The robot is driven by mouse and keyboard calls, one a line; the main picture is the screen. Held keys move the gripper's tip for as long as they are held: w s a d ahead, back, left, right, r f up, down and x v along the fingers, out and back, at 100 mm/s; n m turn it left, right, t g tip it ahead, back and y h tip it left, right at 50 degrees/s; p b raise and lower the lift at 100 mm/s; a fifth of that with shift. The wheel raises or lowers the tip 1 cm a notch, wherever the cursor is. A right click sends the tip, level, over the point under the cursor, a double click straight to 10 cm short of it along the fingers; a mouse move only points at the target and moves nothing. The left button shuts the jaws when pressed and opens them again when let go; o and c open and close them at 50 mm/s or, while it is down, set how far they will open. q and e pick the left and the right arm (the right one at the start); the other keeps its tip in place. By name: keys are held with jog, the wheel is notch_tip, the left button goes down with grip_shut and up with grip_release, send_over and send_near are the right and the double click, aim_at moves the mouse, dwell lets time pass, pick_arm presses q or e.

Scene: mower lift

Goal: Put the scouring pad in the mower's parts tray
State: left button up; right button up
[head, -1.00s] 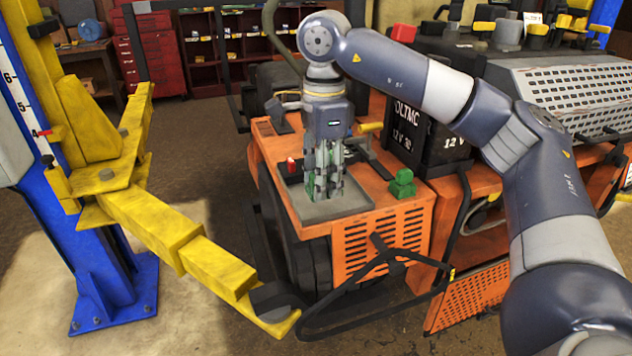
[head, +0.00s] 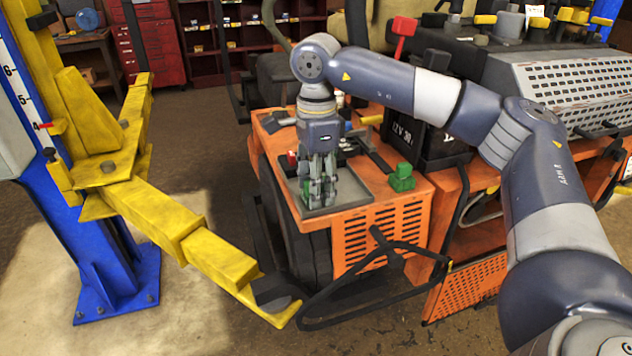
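The parts tray (head: 350,195) is a shallow grey tray on the orange deck of the mower. My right gripper (head: 319,203) points straight down into it, with its fingertips low at the tray floor. Green parts of the scouring pad (head: 306,188) show between and beside the fingers; most of it is hidden behind them. I cannot tell whether the fingers still press on the pad or stand apart from it. My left gripper is not in view.
A small red item (head: 292,158) is at the tray's far left. A black battery (head: 437,148) stands behind the deck. A yellow lift arm (head: 180,232) reaches in from the left.

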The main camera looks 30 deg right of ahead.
dwell(0.3)
jog(key=shift+r, duration=0.3)
notch_tip(320, 180, up, 12)
jog(key=shift+f, duration=0.1)
dwell(0.6)
